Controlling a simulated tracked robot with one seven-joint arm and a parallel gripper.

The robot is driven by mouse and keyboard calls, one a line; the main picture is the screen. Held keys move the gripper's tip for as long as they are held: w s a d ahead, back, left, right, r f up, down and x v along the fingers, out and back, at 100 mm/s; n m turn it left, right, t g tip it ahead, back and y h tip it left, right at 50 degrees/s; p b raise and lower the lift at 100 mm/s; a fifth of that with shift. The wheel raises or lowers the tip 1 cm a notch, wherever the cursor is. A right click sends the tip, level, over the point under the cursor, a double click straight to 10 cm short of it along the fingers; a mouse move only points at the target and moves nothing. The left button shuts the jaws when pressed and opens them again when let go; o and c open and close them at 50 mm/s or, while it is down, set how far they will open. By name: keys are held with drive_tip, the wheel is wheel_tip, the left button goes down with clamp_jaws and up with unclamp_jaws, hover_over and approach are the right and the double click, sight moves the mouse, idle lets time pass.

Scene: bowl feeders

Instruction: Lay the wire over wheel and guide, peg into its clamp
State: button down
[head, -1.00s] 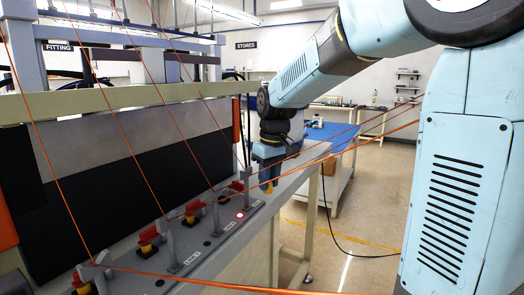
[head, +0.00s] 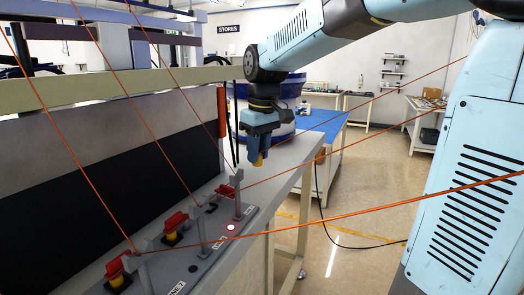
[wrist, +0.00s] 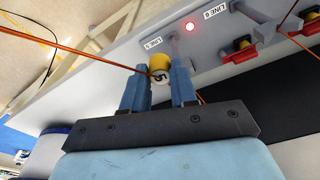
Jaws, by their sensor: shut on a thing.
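My gripper (head: 258,158) is shut on a yellow peg (wrist: 160,66) marked with a dark 5, with one blue finger on each side in the wrist view. In the head view the peg is a small yellow tip below the fingers, above the bench's far end. An orange wire (wrist: 95,60) runs in from the left to the peg. Red and yellow clamps (head: 174,222) stand in a row on the grey bench; one clamp (wrist: 240,48) shows right of the gripper in the wrist view. Grey posts (head: 238,198) stand beside them. I cannot tell the wheel from the guide.
A lit red lamp (wrist: 190,27) is on the panel near the peg. Several taut orange wires (head: 370,208) cross the head view. A black panel (head: 100,190) backs the bench. A blue-topped table (head: 325,125) stands behind. Open floor lies to the right.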

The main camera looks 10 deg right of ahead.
drive_tip(key=w+a+f, duration=0.3)
drive_tip(key=w+a, duration=0.7)
drive_tip(key=a, duration=0.3)
drive_tip(key=shift+a, duration=0.2)
idle(0.5)
idle(0.5)
